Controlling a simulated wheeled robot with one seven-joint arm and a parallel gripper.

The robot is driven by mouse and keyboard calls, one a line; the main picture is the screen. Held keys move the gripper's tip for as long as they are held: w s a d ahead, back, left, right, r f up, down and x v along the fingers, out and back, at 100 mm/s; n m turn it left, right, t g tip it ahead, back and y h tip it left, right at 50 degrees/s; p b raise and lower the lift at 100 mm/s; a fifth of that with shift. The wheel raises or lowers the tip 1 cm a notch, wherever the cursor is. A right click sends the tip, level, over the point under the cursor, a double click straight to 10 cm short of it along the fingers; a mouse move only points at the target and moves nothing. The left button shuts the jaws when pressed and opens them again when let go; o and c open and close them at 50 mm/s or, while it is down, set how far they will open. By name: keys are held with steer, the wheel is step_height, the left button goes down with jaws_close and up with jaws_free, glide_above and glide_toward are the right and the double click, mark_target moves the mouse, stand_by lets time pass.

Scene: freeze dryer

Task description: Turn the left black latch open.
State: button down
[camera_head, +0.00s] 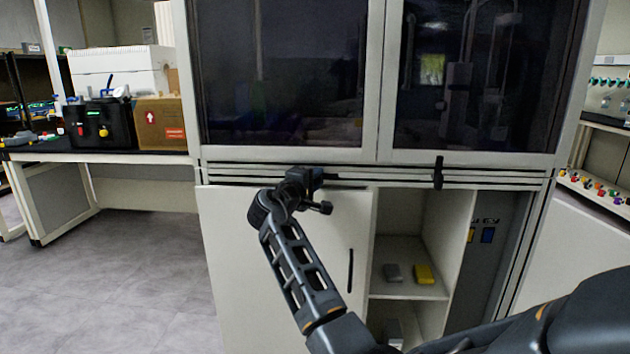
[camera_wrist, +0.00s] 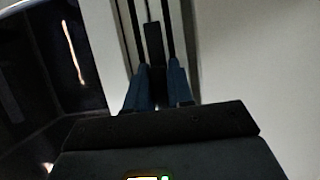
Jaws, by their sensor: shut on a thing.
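The left black latch (camera_wrist: 153,42) shows in the wrist view as a dark bar on the pale frame rail. It runs away from between the fingers of my gripper (camera_wrist: 158,92). The gripper's two blue-grey fingers stand close on either side of the latch and are shut on it. In the head view my gripper (camera_head: 312,180) is at the rail under the left dark glass door, and the arm hides most of the latch there. The right black latch (camera_head: 438,173) is upright across the same rail, apart from my gripper.
Below the rail, a white cabinet door (camera_head: 235,265) with a black handle (camera_head: 350,270) stands left of an open shelf (camera_head: 408,290). A yellow item (camera_head: 424,274) and a grey item (camera_head: 393,272) lie on it. A bench (camera_head: 95,150) with boxes stands at left. Floor at lower left is clear.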

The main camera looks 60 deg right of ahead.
steer(key=shift+f, duration=0.1)
stand_by(0.3)
steer(key=c, duration=1.1)
jaws_free()
steer(key=shift+a, duration=3.9)
